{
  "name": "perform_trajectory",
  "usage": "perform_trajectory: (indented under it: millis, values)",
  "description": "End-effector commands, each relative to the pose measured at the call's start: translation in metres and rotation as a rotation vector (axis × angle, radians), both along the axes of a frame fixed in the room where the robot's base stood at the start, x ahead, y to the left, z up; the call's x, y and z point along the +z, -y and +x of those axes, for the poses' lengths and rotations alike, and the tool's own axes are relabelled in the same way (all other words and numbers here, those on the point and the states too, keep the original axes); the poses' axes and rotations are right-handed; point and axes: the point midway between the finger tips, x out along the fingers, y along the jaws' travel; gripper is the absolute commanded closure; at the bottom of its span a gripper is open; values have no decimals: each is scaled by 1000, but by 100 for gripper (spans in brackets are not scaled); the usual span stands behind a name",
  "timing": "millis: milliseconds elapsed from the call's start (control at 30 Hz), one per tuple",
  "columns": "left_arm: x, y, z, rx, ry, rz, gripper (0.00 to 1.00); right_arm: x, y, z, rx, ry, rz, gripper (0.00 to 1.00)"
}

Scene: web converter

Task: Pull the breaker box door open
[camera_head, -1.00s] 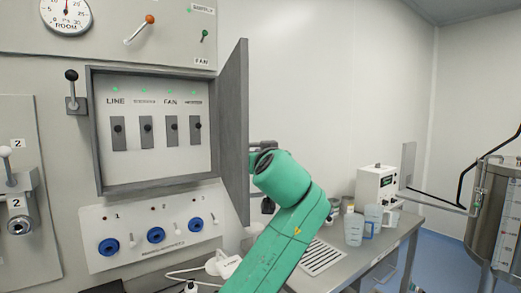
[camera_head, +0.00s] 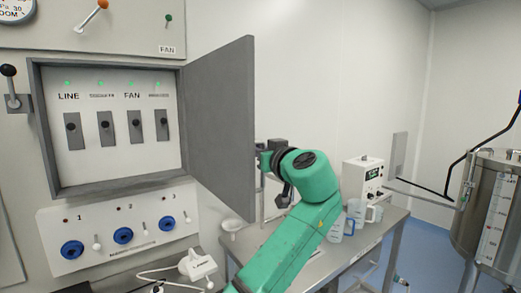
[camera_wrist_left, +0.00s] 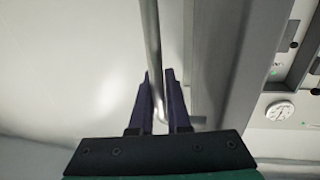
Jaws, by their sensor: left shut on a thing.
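The breaker box door (camera_head: 220,125) is a flat grey panel hinged at the right side of the grey breaker box (camera_head: 110,125). It stands open, swung out to the right, and the switches inside are exposed. My left gripper (camera_wrist_left: 158,75) is shut on the door's handle (camera_wrist_left: 151,35), a thin metal bar that runs between its two dark fingers in the left wrist view. In the head view my green left arm reaches up to the door's outer side, with its wrist beside the door's free edge; the fingers are largely hidden there. My right gripper is out of view.
A metal table (camera_head: 345,250) to the right holds a white instrument (camera_head: 362,180) and clear jugs (camera_head: 355,212). A panel with blue sockets (camera_head: 123,235) lies below the box. A steel tank (camera_head: 490,215) stands far right.

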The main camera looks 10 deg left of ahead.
Motion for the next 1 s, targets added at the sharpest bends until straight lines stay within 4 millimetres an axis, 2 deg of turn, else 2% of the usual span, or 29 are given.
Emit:
perform_trajectory:
  millis: [67, 100, 133, 167, 567, 667, 1000]
  values:
    - [1, -2, 0, 3, 2, -1, 100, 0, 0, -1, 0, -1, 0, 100]
    - [2, -2, 0, 3, 3, -1, 70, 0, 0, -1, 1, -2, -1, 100]
    - [2, -2, 0, 3, 3, -1, 59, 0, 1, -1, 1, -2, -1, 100]
    - [1, -2, 0, 3, 2, 0, 56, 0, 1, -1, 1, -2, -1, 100]
    - [-1, 3, -6, -1, 3, -1, 56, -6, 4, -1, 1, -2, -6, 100]
    - [-4, 11, -17, -2, 4, -1, 56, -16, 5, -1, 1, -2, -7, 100]
    - [-4, 47, -76, -2, 4, -2, 56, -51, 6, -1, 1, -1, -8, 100]
